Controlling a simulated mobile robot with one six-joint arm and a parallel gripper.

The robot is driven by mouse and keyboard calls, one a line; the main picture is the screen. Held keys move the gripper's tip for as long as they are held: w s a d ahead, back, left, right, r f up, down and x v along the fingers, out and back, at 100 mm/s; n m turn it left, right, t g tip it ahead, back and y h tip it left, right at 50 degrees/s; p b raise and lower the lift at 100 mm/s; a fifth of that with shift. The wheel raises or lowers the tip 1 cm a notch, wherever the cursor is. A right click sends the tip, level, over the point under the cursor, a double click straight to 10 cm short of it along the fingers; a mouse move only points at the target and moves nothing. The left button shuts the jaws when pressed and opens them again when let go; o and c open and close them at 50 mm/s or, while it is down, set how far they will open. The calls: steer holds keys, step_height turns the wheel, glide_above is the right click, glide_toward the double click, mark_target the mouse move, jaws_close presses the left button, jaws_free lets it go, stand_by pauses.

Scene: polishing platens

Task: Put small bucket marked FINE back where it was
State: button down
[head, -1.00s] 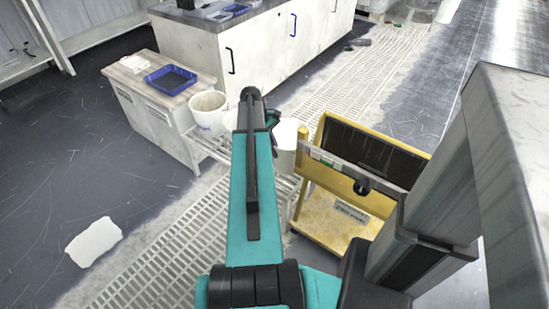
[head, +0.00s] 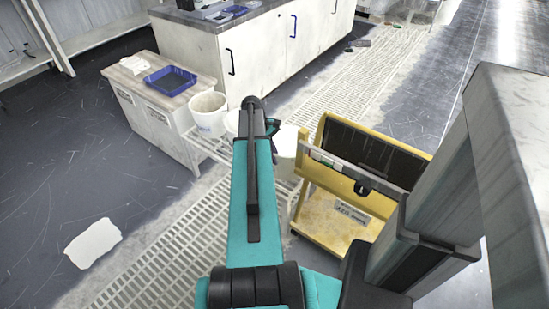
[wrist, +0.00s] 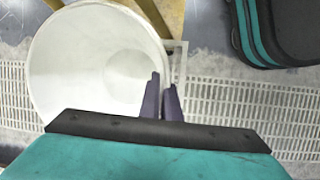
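A white bucket (head: 286,152) shows just right of my arm in the head view, partly hidden by it. In the wrist view the same bucket (wrist: 75,65) is seen from above, looking into its pale, empty-looking inside. My gripper (wrist: 163,90) has its two dark fingers close together at the bucket's right rim, one inside the wall and one outside. It appears shut on the rim. In the head view my gripper (head: 273,130) is mostly hidden beside the arm tip. No FINE marking is readable.
Another white bucket (head: 208,113) stands on a low slatted rack beside a cabinet with a blue tray (head: 170,80). A further white bucket (head: 232,122) is mostly behind my arm. A yellow cart (head: 330,215) stands close on the right. White floor grating (head: 150,265) runs between.

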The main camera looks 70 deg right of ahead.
steer(key=shift+f, duration=0.1)
steer(key=c, duration=2)
jaws_free()
steer(key=p+v, duration=0.1)
steer(key=v, duration=1.1)
steer(key=shift+p, duration=0.35)
steer(key=shift+a, duration=0.1)
